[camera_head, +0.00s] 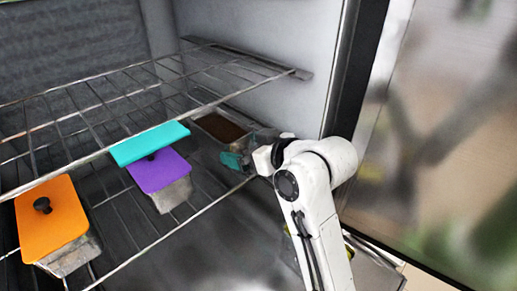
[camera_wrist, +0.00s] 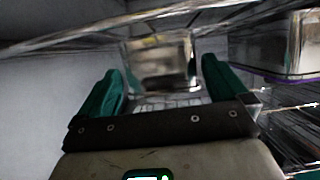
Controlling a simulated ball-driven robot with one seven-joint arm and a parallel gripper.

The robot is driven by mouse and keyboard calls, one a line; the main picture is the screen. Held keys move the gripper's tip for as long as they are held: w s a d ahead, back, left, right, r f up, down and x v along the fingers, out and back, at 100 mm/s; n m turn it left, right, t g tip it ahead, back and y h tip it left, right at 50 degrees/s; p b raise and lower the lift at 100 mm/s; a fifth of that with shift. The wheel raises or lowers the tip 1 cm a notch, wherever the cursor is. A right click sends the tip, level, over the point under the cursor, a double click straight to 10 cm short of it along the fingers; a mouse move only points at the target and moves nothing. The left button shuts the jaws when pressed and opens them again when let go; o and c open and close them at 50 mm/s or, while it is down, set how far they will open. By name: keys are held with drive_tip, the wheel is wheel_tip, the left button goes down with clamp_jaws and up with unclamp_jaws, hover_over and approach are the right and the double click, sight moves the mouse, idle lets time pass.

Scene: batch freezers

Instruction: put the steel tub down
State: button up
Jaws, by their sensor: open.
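The steel tub (camera_head: 241,143) has no lid and shows brown contents. It rests on the lower wire shelf at the back right, under the upper shelf. In the wrist view the steel tub (camera_wrist: 160,62) is straight ahead, in line with the gap between the fingers. My gripper (camera_wrist: 160,85) is open, with one teal finger toward each side of the tub. I cannot tell whether a finger touches it. In the head view my gripper (camera_head: 236,160) is at the tub's near end, partly hidden by my wrist.
A purple-lidded tub (camera_head: 160,172) stands left of the steel tub, and an orange-lidded tub (camera_head: 50,215) farther left. A flat teal lid (camera_head: 150,143) shows by the front edge of the upper wire shelf (camera_head: 130,90). The freezer's side wall (camera_head: 270,50) is close on the right.

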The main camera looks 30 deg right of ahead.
drive_tip(key=v, duration=1.2)
